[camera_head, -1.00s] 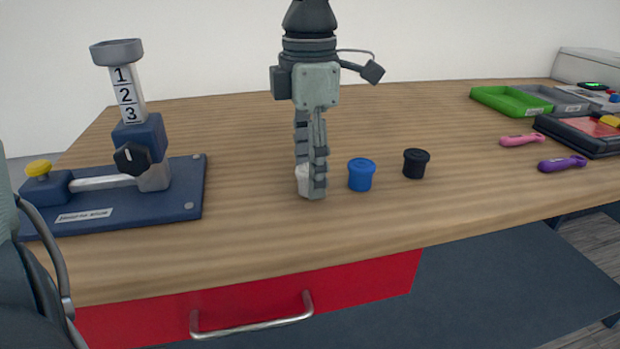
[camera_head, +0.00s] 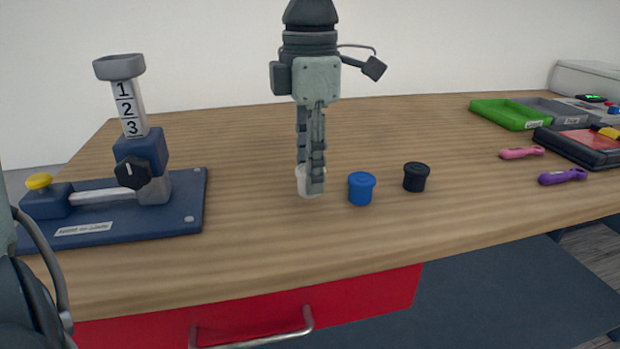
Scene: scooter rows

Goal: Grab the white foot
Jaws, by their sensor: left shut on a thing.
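The white foot (camera_head: 304,184) is a small white cylinder in the middle of the table, partly hidden behind the gripper's fingers. My left gripper (camera_head: 312,184) points straight down and is shut on the white foot. It appears to hold the foot a little above the wooden table. A blue foot (camera_head: 361,189) stands upright just right of it, and a black foot (camera_head: 416,177) stands further right. Both stand apart from the gripper. My right gripper is not in view.
A blue fixture (camera_head: 130,190) with a numbered column stands at the left. Green (camera_head: 510,115) and grey trays, a pink tool (camera_head: 521,153), a purple tool (camera_head: 562,177) and a dark red-topped box are at the right. The wooden table (camera_head: 240,240) is clear in front, above a red drawer (camera_head: 360,297).

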